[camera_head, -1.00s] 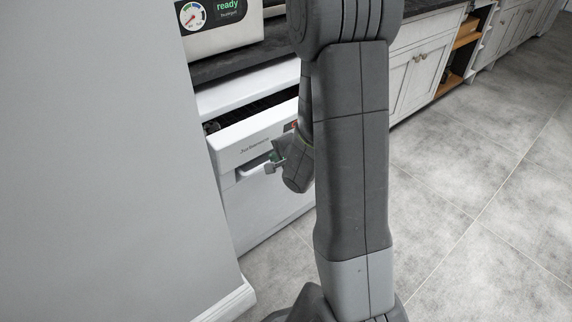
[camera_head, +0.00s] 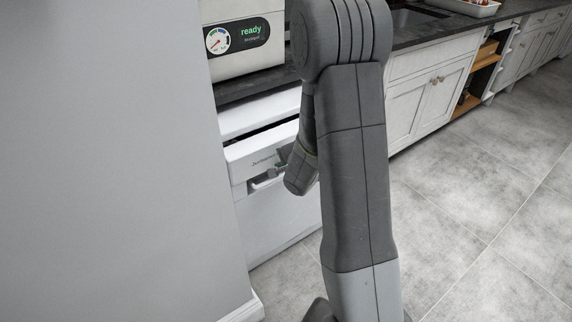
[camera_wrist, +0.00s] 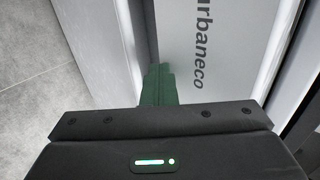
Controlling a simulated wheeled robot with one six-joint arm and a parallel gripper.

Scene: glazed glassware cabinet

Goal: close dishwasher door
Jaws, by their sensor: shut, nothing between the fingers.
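The white dishwasher door (camera_head: 285,222) stands nearly upright under the dark worktop, with a narrow dark gap along its top edge. Its front panel with lettering also shows in the wrist view (camera_wrist: 218,45). My gripper (camera_head: 272,169) is at the upper front of the door, beside the handle recess, and partly hidden by my arm. In the wrist view my gripper's green fingers (camera_wrist: 158,85) are together with nothing between them, against or very close to the door front; contact cannot be told for certain.
A machine with a "ready" display (camera_head: 237,38) stands on the worktop above. A grey wall (camera_head: 110,170) is close on the left. White cabinets (camera_head: 428,95) and an open wooden shelf (camera_head: 484,62) run to the right. The tiled floor (camera_head: 480,200) on the right is clear.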

